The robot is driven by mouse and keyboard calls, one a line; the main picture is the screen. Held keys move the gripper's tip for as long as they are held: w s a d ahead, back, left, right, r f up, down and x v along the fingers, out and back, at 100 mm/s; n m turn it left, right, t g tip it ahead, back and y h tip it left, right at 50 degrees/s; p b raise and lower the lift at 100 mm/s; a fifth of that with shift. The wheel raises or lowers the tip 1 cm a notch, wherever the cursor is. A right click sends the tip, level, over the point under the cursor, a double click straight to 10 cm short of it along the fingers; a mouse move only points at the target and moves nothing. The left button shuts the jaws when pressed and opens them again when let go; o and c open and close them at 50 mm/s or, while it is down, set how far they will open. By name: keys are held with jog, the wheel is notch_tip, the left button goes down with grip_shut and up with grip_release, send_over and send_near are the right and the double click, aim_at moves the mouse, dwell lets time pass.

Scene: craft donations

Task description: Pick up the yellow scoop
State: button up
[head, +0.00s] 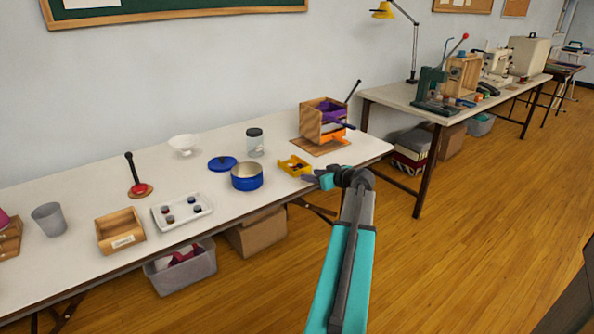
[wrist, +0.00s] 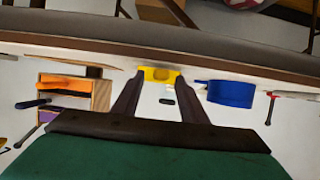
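The yellow scoop (head: 295,166) lies near the front edge of the white table, right of a blue pot, with small dark items in or beside it. In the wrist view the scoop (wrist: 160,76) shows at the tips of my two fingers, roughly centred between them. My gripper (head: 311,180) is close to the scoop on its front right side. Its fingers (wrist: 160,78) stand apart, so it is open. I cannot tell whether a finger touches the scoop.
The blue pot (head: 247,178) stands close left of the scoop. A wooden box (head: 312,122) with purple and orange things stands behind right. A glass jar (head: 255,145), a blue lid (head: 222,163) and a white tray (head: 165,226) are farther left.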

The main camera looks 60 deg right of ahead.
jog(key=shift+w+d+f, duration=0.25)
jog(key=shift+w+f, duration=0.05)
jog(key=shift+w, duration=0.3)
jog(key=shift+c, duration=0.4)
grip_shut()
